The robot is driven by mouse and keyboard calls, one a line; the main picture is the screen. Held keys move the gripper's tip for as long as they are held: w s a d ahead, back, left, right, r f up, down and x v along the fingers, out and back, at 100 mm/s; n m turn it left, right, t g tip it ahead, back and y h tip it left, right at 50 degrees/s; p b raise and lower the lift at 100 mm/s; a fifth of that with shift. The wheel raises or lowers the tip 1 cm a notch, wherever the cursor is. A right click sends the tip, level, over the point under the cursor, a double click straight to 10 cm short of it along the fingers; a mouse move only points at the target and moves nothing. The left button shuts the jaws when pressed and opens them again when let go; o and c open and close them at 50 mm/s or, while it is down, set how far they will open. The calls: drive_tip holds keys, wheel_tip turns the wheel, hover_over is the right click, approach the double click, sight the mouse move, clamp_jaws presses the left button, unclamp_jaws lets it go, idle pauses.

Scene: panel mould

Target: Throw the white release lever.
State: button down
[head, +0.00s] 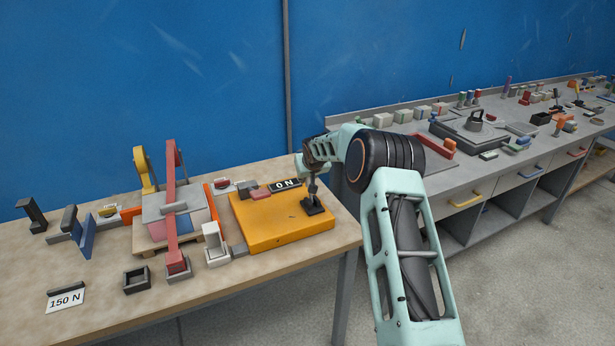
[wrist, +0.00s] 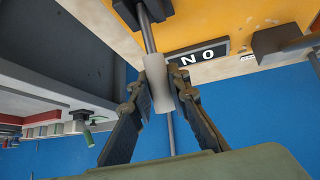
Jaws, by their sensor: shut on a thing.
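The white release lever is a white cylindrical grip (wrist: 164,84) on a thin grey rod (wrist: 147,32). Its rod rises from a dark pivot base (head: 313,206) on the yellow block (head: 265,235), near the block's right end. In the head view the rod looks close to upright, and the white grip is hidden by my gripper (head: 312,180). In the wrist view my gripper (wrist: 167,92) is shut on the white grip, one finger on each side. A dark ON plate (head: 285,185) is on the yellow block beside the lever, to its left.
A red clamp bar (head: 171,190) over stacked panels, a white upright block (head: 213,243) and a 150 N card (head: 66,300) are to the left. A grey bench (head: 480,185) with many small parts is to the right. A blue wall (head: 140,70) is behind.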

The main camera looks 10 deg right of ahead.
drive_tip(key=c, duration=1.8)
unclamp_jaws()
drive_tip(key=v, duration=1.2)
